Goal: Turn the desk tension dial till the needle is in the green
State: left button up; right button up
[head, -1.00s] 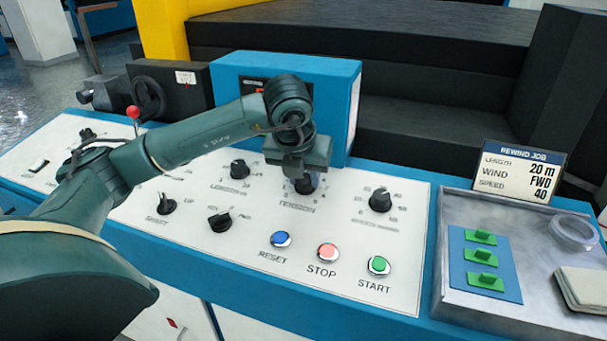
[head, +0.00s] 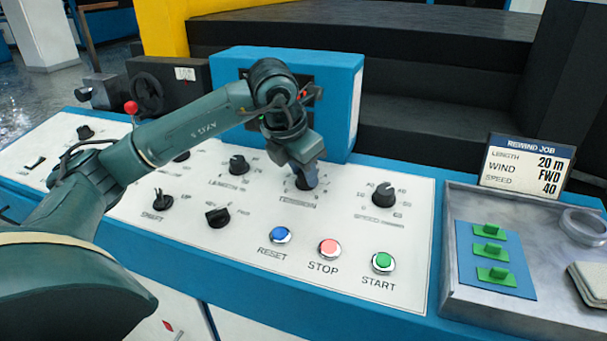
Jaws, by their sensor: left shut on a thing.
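The tension dial (head: 306,182) is a dark knob on the white desk panel, above the printed word TENSION. My left gripper (head: 306,172) comes down on it from above, tilted, and is shut on the dial. The gripper covers most of the knob, so its pointer cannot be read. A blue box (head: 341,108) stands behind the dial; my left arm hides most of its dark front, and no needle or green zone can be made out. My right gripper is not in view.
The speed dial (head: 384,195) is right of the tension dial, the length dial (head: 238,165) left. Blue RESET (head: 280,235), pink STOP (head: 329,249) and green START (head: 383,262) buttons lie in front. A grey tray (head: 450,265) and a job sign (head: 526,167) are at the right.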

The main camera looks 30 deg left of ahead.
pick_arm(q)
jog(key=m, duration=0.2)
jog(key=m+h, duration=0.1)
jog(key=m, duration=0.1)
jog(key=shift+w+a+m+g, duration=0.1)
jog(key=shift+a+m+g, duration=0.05)
jog(key=shift+m+g, duration=0.15)
jog(key=shift+r+m, duration=0.1)
jog(key=shift+m, duration=1.6)
jog(key=shift+m+g, duration=0.3)
jog(key=shift+h, duration=0.3)
jog(key=o, duration=1)
jog(key=p+v, duration=0.1)
jog(key=v, duration=1.2)
